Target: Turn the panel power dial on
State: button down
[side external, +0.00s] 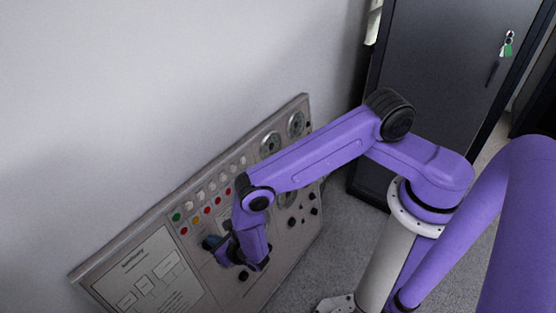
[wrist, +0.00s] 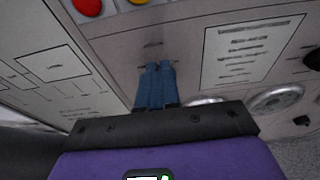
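The grey control panel (side external: 140,240) leans along the wall in the side view, and its face fills much of the wrist view (wrist: 110,45). My gripper (wrist: 158,66) has two blue fingers side by side with almost no gap, their tips at or very near the panel face. Small dark marks show on either side of the tips; I cannot tell whether a dial is behind them. In the side view my gripper (side external: 211,242) is at the panel's lower middle. A black knob (side external: 243,275) sits just below it. I cannot tell which knob is the power dial.
Coloured buttons, including a red one (wrist: 88,6), are above the gripper. Several black knobs (side external: 291,222) and round gauges (side external: 270,144) are at the panel's right. A printed label (wrist: 250,50) is right of the fingers. A dark cabinet (side external: 450,60) stands behind my arm.

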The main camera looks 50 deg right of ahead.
jog(key=shift+s+d+f, duration=0.15)
jog(key=shift+d+f, duration=0.15)
jog(key=shift+d, duration=0.2)
jog(key=shift+a+r, duration=0.1)
jog(key=shift+a, duration=0.05)
jog(key=shift+f+v, duration=0.15)
jog(key=shift+v, duration=1.35)
jog(key=shift+f+v, duration=0.1)
jog(key=shift+v, duration=1.4)
